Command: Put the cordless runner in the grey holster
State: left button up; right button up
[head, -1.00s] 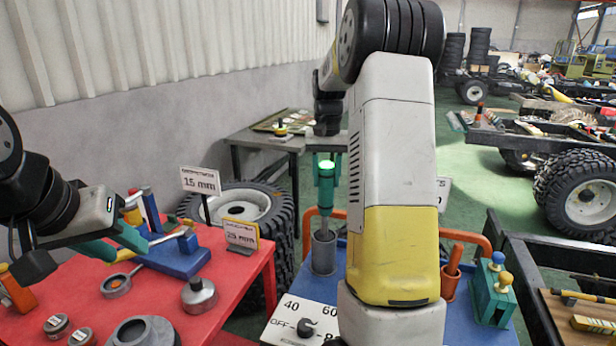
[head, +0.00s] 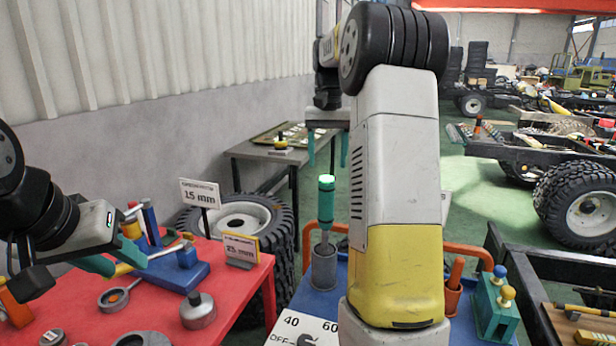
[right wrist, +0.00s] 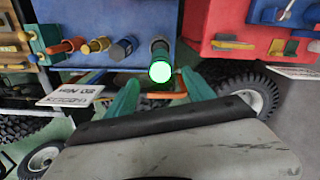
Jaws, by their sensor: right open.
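The cordless runner (head: 325,207), a green tool with a lit green top, stands upright with its lower end in the grey holster (head: 323,266) on the blue cart top. My right gripper (head: 327,165) is open and empty above the runner, its teal fingers apart. In the right wrist view the runner's lit end (right wrist: 160,71) shows beyond and between the open fingers (right wrist: 158,92), and nothing is between the tips. My left gripper (head: 128,267) is over the red table at the left, beside a blue stand; whether its jaws are open is unclear.
The red table (head: 235,295) holds a blue stand (head: 175,268), round metal parts and 15 mm and 25 mm signs. On the blue cart are an orange-red holder (head: 453,290), a teal block (head: 493,312) and a dial panel. My right arm hides the cart's middle.

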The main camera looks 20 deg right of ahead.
notch_tip(320, 180, up, 2)
jog(key=shift+s+a+r, duration=0.1)
jog(key=shift+r, duration=0.2)
jog(key=s+a+r+n+t+y, duration=0.1)
jog(key=s+a+t, duration=0.1)
jog(key=s+a, duration=0.35)
jog(key=s+a+r+n+t, duration=0.1)
jog(key=s+a+n, duration=0.1)
jog(key=s, duration=0.6)
jog(key=s+a+f+n+t, duration=0.1)
jog(key=s+a+f, duration=0.2)
jog(key=s, duration=0.3)
jog(key=s+a+f+n+t+y, duration=0.1)
jog(key=s+a+f+t, duration=0.1)
jog(key=s, duration=0.4)
notch_tip(320, 180, down, 3)
jog(key=shift+s+a+r, duration=0.15)
jog(key=shift+s+a, duration=0.15)
jog(key=shift+a, duration=0.55)
jog(key=shift+w, duration=0.15)
jog(key=shift+c, duration=0.4)
